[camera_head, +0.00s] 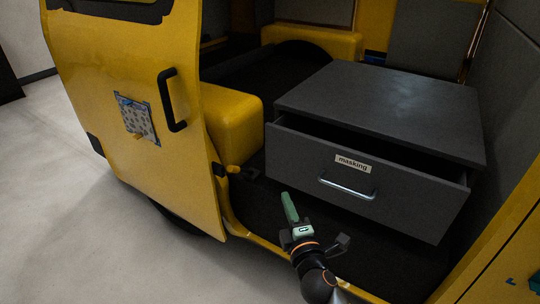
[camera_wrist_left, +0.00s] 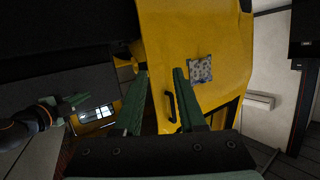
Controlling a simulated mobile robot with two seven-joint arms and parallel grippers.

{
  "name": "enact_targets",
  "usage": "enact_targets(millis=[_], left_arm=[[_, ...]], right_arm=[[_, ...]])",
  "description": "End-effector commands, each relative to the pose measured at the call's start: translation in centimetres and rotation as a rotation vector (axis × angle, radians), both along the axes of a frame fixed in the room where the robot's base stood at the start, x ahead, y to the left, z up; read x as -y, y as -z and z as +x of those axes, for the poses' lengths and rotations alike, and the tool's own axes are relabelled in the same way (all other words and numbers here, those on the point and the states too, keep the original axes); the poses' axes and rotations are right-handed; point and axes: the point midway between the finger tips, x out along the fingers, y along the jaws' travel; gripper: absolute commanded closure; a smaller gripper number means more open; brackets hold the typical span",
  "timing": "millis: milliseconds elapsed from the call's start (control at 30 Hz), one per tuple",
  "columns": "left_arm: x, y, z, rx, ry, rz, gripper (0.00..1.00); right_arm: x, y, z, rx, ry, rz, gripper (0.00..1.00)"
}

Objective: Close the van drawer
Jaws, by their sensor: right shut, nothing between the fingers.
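The dark grey drawer (camera_head: 295,148) in the head view is pulled part way out of its grey cabinet (camera_head: 385,100) in the van. Its front has a "masking" label (camera_head: 353,163) and a silver bar handle (camera_head: 347,188). My right gripper (camera_head: 289,206) is shut and empty, just left of and below the drawer front, apart from the handle; its green fingers point up. My left gripper (camera_wrist_left: 160,78) shows only in the left wrist view, open and empty, in front of the yellow van door. The drawer's inside is mostly hidden.
The yellow van door (camera_head: 135,100) stands open at the left with a black handle (camera_head: 172,100) and a patterned patch (camera_head: 137,117). A yellow wheel-arch box (camera_head: 232,120) sits beside the cabinet. Pale floor (camera_head: 60,200) is clear at the left.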

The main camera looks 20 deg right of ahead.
Motion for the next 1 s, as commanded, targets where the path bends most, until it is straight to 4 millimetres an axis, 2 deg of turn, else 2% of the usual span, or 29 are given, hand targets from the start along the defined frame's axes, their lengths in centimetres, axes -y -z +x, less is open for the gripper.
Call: enact_targets(millis=[233, 433, 533, 600, 800, 1000], left_arm=[[0.0, 0.0, -0.1, 0.002, 0.0, -0.001, 0.6], [0.1, -0.3, -0.1, 0.021, -0.001, -0.003, 0.6], [0.2, -1.4, 0.2, 0.066, 0.002, -0.007, 0.6], [0.3, -3.2, 0.7, 0.132, 0.008, -0.013, 0.6], [0.4, -6.5, 1.2, 0.27, 0.022, -0.011, 0.6], [0.4, -7.5, 1.2, 0.308, 0.027, -0.01, 0.6]], right_arm=[[-0.3, -0.1, 0.6, 0.003, 0.0, -0.001, 1.0], [-0.1, -0.1, 3.6, 0.005, 0.0, -0.001, 1.0], [0.1, -0.2, 5.5, 0.004, 0.0, 0.0, 1.0], [0.2, -0.1, 6.8, 0.004, 0.0, -0.001, 1.0], [0.5, -0.1, 10.2, 0.004, 0.0, 0.001, 1.0], [2.8, -0.1, 11.9, 0.002, 0.002, -0.002, 1.0]])
